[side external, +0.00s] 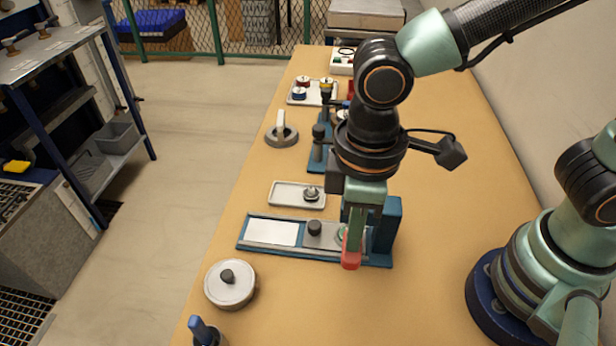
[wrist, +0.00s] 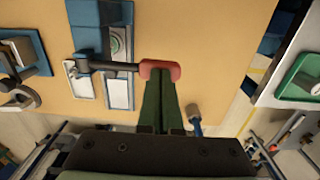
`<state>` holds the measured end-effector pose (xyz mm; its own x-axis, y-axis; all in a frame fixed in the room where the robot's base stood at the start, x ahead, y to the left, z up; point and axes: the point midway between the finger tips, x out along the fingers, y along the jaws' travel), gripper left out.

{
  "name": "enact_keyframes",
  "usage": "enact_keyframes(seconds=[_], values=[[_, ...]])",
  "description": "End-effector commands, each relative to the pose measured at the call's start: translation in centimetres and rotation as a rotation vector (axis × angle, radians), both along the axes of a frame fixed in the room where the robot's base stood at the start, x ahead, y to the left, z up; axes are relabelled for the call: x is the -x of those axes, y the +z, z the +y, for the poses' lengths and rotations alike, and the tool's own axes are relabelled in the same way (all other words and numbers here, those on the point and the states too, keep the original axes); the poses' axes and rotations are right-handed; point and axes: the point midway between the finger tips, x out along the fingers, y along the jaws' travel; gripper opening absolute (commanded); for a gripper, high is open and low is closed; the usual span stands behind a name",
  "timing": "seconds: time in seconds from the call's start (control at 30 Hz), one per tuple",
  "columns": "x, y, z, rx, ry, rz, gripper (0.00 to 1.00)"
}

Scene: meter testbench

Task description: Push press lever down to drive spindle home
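The press stands on the bench as a blue column (side external: 386,226) at the right end of a long blue-edged base (side external: 262,249). Its dark lever arm (wrist: 108,66) runs sideways in the wrist view and ends in a red grip (wrist: 160,70). The red grip also shows low beside the press in the side view (side external: 350,259). My gripper (side external: 353,240) points down with its green fingers together, tips at the red grip. I cannot tell whether they touch it. A round greenish part (wrist: 116,43) shows by the lever in the wrist view. The spindle's seating is partly hidden behind my fingers.
A small white tray (side external: 283,194) holding a metal part lies behind the base. A round lidded pot (side external: 230,284) and a blue-handled item (side external: 205,333) stand at the front left. Another blue fixture (side external: 318,155) and a parts tray (side external: 311,99) are farther back.

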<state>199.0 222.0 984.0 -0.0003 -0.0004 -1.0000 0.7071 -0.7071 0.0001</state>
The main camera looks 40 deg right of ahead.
Motion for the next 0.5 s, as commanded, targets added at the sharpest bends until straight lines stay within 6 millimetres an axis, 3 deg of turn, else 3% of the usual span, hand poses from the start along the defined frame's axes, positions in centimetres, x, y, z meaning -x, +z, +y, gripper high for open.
enact_keyframes(seconds=[0.5], values=[[-0.01, -0.87, -0.01, 0.0, 0.0, 0.0, 0.0]])
